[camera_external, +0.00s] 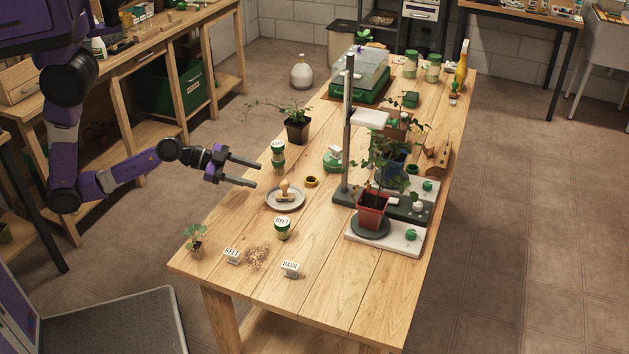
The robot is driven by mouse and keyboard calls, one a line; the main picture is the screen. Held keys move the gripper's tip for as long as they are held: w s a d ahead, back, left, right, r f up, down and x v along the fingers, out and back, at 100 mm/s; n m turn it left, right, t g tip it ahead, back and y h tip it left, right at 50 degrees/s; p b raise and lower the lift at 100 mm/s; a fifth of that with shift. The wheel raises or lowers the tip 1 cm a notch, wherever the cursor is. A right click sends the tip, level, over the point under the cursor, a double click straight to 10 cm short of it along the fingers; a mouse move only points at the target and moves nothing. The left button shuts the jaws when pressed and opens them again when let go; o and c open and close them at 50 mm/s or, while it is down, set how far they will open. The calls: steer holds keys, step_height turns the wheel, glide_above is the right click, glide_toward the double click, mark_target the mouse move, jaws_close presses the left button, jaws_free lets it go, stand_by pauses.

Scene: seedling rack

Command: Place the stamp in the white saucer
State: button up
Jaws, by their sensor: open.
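The stamp (285,189), with a pale wooden knob handle, stands upright within the outline of the white saucer (273,205). It appears to rest in the saucer; its underside is too small to make out. The saucer lies flat on the wooden table. My gripper (257,173) is open, with nothing between its fingers. It is above the table's left side, up and to the left of the stamp, apart from it. The fingers point right.
Stacked green-lidded jars (278,160) stand just behind the saucer, and another labelled jar (282,229) in front. A small dark-yellow ring (311,182) lies to the right. A metal post (347,130) and a red potted plant (371,212) stand further right. The table's front right is clear.

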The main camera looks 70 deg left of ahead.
steer(key=s+a+n, duration=0.1)
steer(key=s, duration=0.1)
steer(key=s+a+f+n+y, duration=0.1)
steer(key=s+a, duration=0.1)
steer(key=s+a+f+y, duration=0.1)
steer(key=s, duration=0.2)
steer(key=shift+s+a+f+n, duration=0.1)
steer(key=shift+a+n, duration=0.05)
steer(key=shift+n, duration=0.25)
steer(key=s+r+n+t+y, duration=0.1)
steer(key=s+r+n, duration=0.2)
steer(key=s, duration=0.6)
steer(key=s+r+n+t+y, duration=0.1)
steer(key=s+r+n+y, duration=0.1)
steer(key=s, duration=0.7)
steer(key=shift+r+n, duration=0.6)
steer(key=shift+r, duration=0.15)
